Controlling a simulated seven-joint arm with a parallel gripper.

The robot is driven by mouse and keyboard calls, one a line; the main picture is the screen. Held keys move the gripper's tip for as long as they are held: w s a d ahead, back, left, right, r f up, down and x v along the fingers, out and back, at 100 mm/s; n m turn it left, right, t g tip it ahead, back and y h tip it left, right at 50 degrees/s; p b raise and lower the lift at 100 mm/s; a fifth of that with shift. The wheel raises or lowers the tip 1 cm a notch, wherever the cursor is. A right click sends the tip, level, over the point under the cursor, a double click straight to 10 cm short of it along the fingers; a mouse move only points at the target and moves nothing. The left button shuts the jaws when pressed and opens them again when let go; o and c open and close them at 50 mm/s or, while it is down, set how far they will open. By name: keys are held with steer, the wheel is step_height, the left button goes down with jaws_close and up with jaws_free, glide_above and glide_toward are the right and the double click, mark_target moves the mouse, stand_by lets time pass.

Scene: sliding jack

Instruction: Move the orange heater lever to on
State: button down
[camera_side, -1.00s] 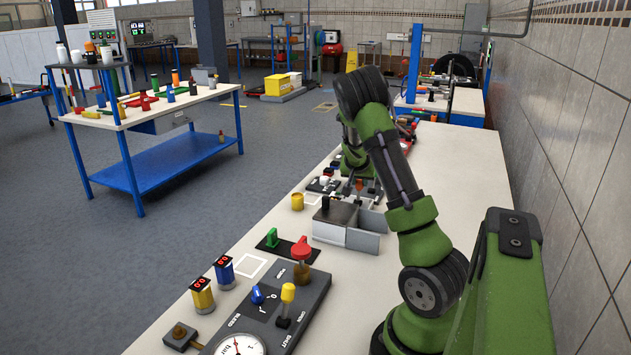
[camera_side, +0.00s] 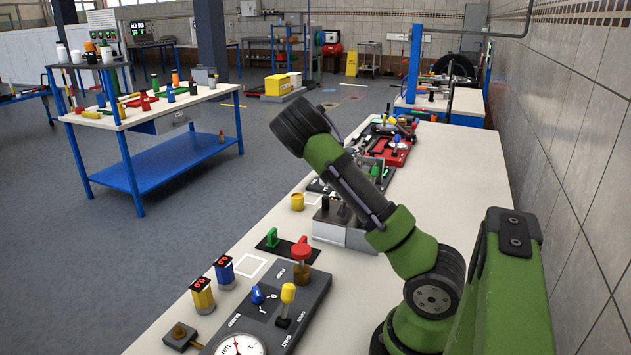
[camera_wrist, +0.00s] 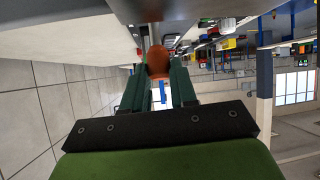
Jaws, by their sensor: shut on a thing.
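In the wrist view, the two green fingers of my gripper (camera_wrist: 159,78) are closed about a rounded orange-brown knob (camera_wrist: 157,58), which I take for the heater lever's handle. The knob sits between the fingertips. The lever's base, its slot and any on or off marking are hidden in this view. In the side view, my forearm covers the lever and my gripper, so the lever's position cannot be read there.
In the side view, a grey metal box (camera_side: 335,228) stands beside my forearm. A red-knobbed lever (camera_side: 301,250), a yellow-knobbed lever (camera_side: 287,295) and a gauge (camera_side: 240,345) are nearer. A red tray (camera_side: 398,152) lies farther back. The right bench side is clear.

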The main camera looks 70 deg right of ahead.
steer(key=c, duration=0.9)
jaws_free()
steer(key=v, duration=1.6)
steer(key=shift+s+a+r, duration=0.1)
steer(key=shift+a+r, duration=0.2)
